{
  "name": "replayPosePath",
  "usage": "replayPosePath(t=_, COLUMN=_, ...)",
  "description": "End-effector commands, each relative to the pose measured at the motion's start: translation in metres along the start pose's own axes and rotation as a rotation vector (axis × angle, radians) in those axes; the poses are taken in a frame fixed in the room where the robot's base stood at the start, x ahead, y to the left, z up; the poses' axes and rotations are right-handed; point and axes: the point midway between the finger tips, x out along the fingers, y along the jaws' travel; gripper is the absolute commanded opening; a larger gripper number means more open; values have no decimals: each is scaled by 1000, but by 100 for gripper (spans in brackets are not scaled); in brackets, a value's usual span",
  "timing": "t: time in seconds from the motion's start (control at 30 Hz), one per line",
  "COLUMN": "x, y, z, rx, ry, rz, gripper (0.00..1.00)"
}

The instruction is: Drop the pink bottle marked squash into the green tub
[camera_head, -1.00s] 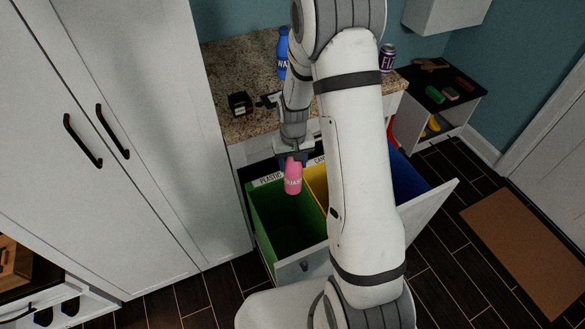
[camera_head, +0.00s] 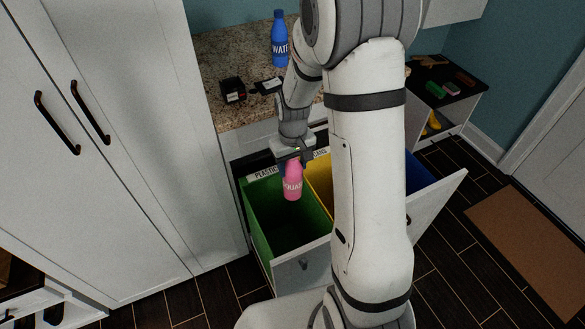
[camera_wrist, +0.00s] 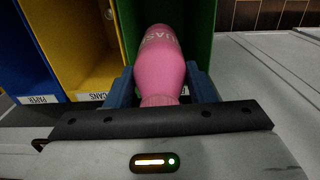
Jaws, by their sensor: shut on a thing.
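The pink bottle (camera_head: 292,184) with white lettering hangs upright from my gripper (camera_head: 293,158) in the head view. My gripper is shut on its upper part. The bottle is over the right side of the green tub (camera_head: 262,215), near the yellow tub. The green tub is labelled plastic and looks empty. In the wrist view the blue fingers of my gripper (camera_wrist: 160,88) close on both sides of the bottle (camera_wrist: 160,58), and the green tub's wall (camera_wrist: 196,40) shows behind it.
A yellow tub (camera_head: 318,177) and a blue tub (camera_head: 416,177) share the pulled-out drawer. A blue water bottle (camera_head: 280,42) and a black box (camera_head: 232,90) stand on the granite counter (camera_head: 212,60). A tall white cabinet (camera_head: 150,130) is at left.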

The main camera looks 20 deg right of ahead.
Motion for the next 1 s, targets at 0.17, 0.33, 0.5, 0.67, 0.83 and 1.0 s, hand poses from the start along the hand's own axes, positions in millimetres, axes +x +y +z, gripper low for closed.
replayPosePath(t=0.17, x=19, y=0, z=0, rx=0, ry=-1, rz=0, gripper=17)
replayPosePath(t=0.33, x=40, y=0, z=0, rx=0, ry=-1, rz=0, gripper=17)
replayPosePath(t=0.5, x=54, y=-1, z=0, rx=0, ry=-1, rz=0, gripper=17)
replayPosePath(t=0.67, x=55, y=-1, z=0, rx=0, ry=0, rz=0, gripper=17)
replayPosePath(t=0.83, x=55, y=-1, z=0, rx=0, ry=0, rz=0, gripper=51)
replayPosePath(t=1.0, x=55, y=-1, z=0, rx=-1, ry=0, rz=0, gripper=64)
